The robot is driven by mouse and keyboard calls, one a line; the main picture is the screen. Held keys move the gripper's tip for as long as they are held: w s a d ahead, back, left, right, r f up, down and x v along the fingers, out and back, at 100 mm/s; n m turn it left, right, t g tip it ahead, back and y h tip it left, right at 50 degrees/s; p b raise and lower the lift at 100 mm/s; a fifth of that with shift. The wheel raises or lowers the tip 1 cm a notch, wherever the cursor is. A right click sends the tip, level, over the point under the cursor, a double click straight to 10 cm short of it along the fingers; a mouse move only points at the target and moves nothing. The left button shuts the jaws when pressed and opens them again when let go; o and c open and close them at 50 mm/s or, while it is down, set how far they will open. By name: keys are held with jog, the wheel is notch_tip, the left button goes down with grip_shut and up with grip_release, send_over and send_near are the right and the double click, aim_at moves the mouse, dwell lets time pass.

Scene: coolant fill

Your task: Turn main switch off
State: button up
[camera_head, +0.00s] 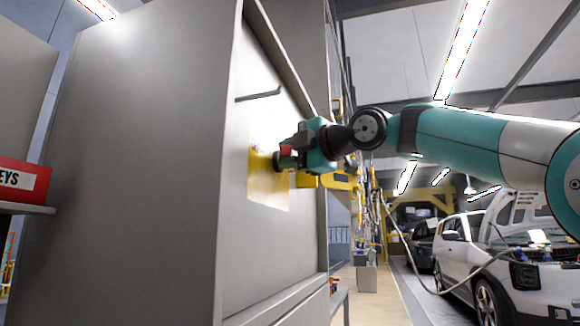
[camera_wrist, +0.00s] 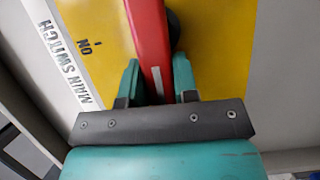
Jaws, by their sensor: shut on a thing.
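The main switch has a red handle (camera_wrist: 148,38) in front of a yellow plate (camera_wrist: 98,52). In the wrist view the plate carries the mark "ON", and a white label (camera_wrist: 62,58) beside it reads "MAIN SWITCH", both upside down. My gripper (camera_wrist: 157,80) is shut on the red handle, one teal finger on each side. In the head view my gripper (camera_head: 284,158) is at the yellow plate (camera_head: 266,188) on the grey cabinet's side face. Only a little of the red handle (camera_head: 287,150) shows there. Its exact angle is hard to tell in the head view.
The grey cabinet (camera_head: 140,150) fills the left of the head view, with a dark bar (camera_head: 258,95) above the plate. A red box (camera_head: 22,180) marked "KEYS" is at the far left. A white car (camera_head: 470,260) stands at the right, and the floor (camera_head: 375,308) between is open.

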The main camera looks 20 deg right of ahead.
jog(key=shift+f, duration=0.15)
dwell(0.4)
jog(key=o, duration=0.9)
jog(key=shift+f+b+v, duration=0.1)
jog(key=shift+b+v, duration=0.2)
jog(key=shift+v, duration=4.05)
jog(key=shift+f+b+v, duration=0.15)
jog(key=shift+b+v, duration=0.15)
jog(key=shift+v, duration=4.05)
jog(key=shift+w+f, duration=0.1)
